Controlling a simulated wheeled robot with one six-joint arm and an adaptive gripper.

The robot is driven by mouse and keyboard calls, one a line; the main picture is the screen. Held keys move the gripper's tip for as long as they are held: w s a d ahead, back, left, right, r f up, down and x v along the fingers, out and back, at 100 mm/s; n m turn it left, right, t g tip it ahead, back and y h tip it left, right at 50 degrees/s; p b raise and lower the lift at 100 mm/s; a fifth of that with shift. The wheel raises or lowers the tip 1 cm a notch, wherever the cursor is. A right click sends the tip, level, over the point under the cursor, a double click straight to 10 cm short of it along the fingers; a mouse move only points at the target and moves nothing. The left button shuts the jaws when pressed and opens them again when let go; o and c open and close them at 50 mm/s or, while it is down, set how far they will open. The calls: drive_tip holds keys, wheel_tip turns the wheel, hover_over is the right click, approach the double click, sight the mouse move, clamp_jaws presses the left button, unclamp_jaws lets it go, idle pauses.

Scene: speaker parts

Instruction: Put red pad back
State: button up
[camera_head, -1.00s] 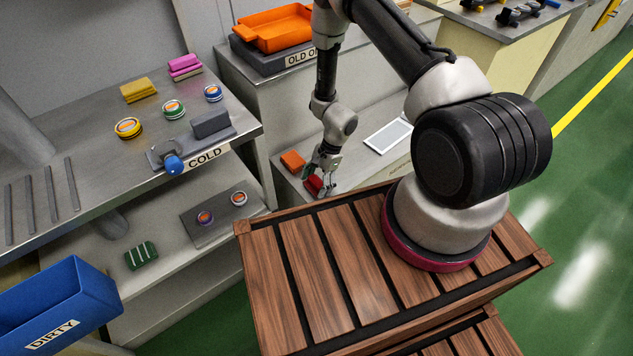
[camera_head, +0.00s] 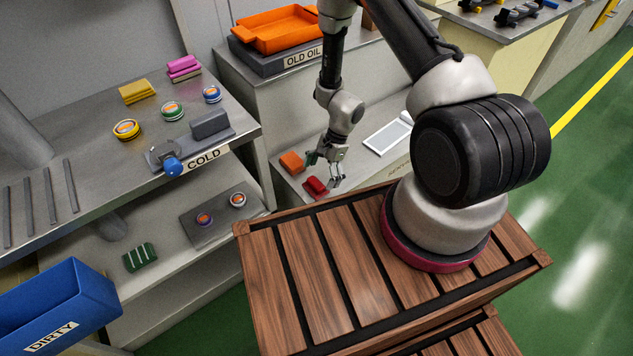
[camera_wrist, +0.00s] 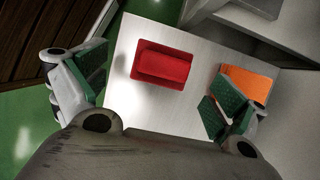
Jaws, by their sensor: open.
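The red pad (camera_head: 315,187) lies on the pale lower shelf, close to the wooden cart's edge. In the wrist view the red pad (camera_wrist: 162,66) lies flat, with bare shelf around it, ahead of my gripper and between the lines of its fingers. My gripper (camera_head: 325,170) is just above and beside it, apart from it. In the wrist view my gripper (camera_wrist: 155,88) has its green-padded fingers spread wide with nothing between them. An orange pad (camera_head: 291,161) lies behind the red one; it also shows in the wrist view (camera_wrist: 246,84), partly behind the right finger.
A white framed tablet-like panel (camera_head: 388,137) lies to the right on the same shelf. The wooden cart top (camera_head: 330,270) is in front. An orange tray (camera_head: 275,28) stands above on the grey "OLD OIL" block. The "COLD" bench (camera_head: 80,180) is at left.

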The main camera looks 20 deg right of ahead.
drive_tip(key=d+r+n+t, duration=0.3)
drive_tip(key=r+n, duration=0.5)
drive_tip(key=r, duration=2.9)
drive_tip(key=s+d+r+n+t+h, duration=0.1)
drive_tip(key=s+d+r+n+h, duration=0.1)
drive_tip(key=s+d+r, duration=0.3)
drive_tip(key=s+d+r+n+t+h, duration=0.1)
drive_tip(key=s+d+r+n, duration=0.3)
drive_tip(key=s+r, duration=0.8)
drive_tip(key=shift+s+d+r+t+h, duration=0.3)
drive_tip(key=shift+s+d+h, duration=0.25)
drive_tip(key=shift+s, duration=0.55)
drive_tip(key=shift+a, duration=0.1)
drive_tip(key=shift+c, duration=0.3)
